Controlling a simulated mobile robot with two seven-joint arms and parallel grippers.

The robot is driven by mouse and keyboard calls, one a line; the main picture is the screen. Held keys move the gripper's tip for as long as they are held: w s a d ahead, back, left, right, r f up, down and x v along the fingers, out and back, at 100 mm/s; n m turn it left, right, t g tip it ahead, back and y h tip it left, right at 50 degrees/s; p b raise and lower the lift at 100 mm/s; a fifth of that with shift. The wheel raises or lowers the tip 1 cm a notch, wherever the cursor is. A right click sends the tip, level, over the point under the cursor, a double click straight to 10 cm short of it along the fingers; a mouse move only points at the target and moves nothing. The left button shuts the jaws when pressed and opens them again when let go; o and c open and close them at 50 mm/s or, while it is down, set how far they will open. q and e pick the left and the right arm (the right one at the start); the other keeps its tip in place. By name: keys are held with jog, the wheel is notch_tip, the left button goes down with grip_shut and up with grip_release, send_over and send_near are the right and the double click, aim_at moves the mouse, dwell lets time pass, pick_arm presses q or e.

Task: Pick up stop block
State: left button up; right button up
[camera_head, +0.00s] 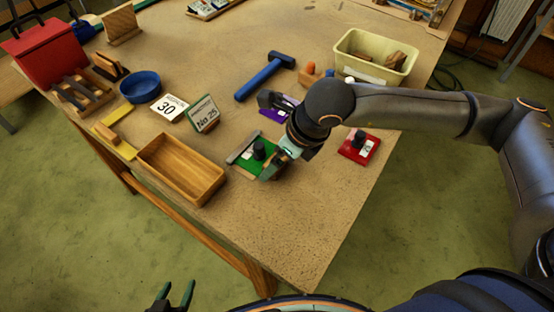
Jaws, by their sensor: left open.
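I cannot tell for certain which piece is the stop block. A small wooden block lies on a yellow strip (122,148) at the left, and wooden pieces (395,61) lie in a cream bin. My right arm reaches in from the right, and its gripper (277,163) is low at the right edge of a green plate (246,163) with a black knob. The wrist hides part of that gripper, so its jaw opening and any contact are unclear. My left gripper (173,296) is at the bottom edge, off the table, with its fingers apart and empty.
An open wooden tray (178,193) lies left of the green plate. A red plate (371,153), purple plate (270,117), blue hammer (262,80), blue bowl (140,88) and cream bin (345,68) stand around. The table's front corner (300,240) is clear.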

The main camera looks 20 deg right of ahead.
jog(key=shift+c, duration=0.4)
jog(key=c, duration=1.2)
